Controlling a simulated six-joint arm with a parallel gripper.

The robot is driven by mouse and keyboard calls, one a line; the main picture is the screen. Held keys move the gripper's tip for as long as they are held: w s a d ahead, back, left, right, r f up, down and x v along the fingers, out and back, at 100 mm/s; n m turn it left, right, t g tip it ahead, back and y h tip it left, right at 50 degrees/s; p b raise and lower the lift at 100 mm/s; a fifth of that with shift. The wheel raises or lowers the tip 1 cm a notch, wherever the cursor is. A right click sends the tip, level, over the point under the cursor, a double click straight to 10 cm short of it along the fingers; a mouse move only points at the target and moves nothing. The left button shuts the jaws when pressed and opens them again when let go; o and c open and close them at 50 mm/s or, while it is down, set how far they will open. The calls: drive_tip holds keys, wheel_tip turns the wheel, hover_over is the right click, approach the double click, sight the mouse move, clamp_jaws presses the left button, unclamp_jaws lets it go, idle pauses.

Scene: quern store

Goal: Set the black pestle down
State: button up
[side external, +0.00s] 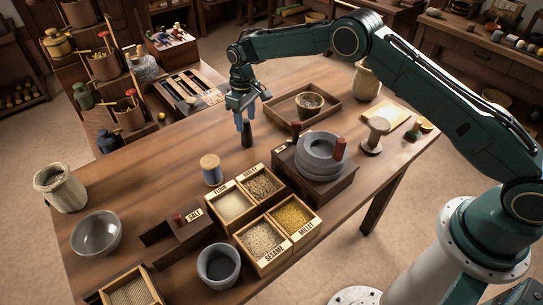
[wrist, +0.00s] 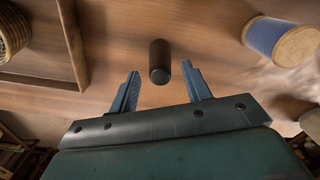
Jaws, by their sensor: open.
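The black pestle (side external: 247,139) stands upright on the wooden table, left of the round stone quern. My gripper (side external: 243,118) is directly above it, pointing down, with the fingertips around or just over its upper end. In the wrist view the pestle (wrist: 160,62) lies between the tips of the two blue fingers of my gripper (wrist: 160,70). The fingers are spread, with a visible gap on each side of the pestle. The exact height of the fingertips against the pestle is hard to tell.
A blue spool (side external: 211,170) stands near the pestle, also in the wrist view (wrist: 277,38). A wooden tray (side external: 272,114) with a bowl (side external: 309,102) lies behind. The stone quern (side external: 320,157) and grain boxes (side external: 263,235) stand in front. The table left of my gripper is clear.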

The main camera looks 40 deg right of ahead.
wheel_tip(320, 180, up, 10)
idle(0.5)
idle(0.5)
drive_tip(key=s+d+r+m+t, duration=0.1)
drive_tip(key=s+d+r, duration=0.3)
drive_tip(key=s+r, duration=0.65)
drive_tip(key=s+d+r+m+t, duration=0.1)
drive_tip(key=s+d+r+t, duration=0.15)
drive_tip(key=s+r, duration=0.8)
drive_tip(key=s+d+f+m+t, duration=0.1)
drive_tip(key=s+d, duration=0.1)
drive_tip(key=s, duration=1)
drive_tip(key=s+d+m+t, duration=0.1)
drive_tip(key=s+d, duration=0.1)
drive_tip(key=s, duration=0.9)
drive_tip(key=shift+s+d+f+m, duration=0.25)
drive_tip(key=shift+s+f+m, duration=0.05)
drive_tip(key=shift+s+f, duration=0.1)
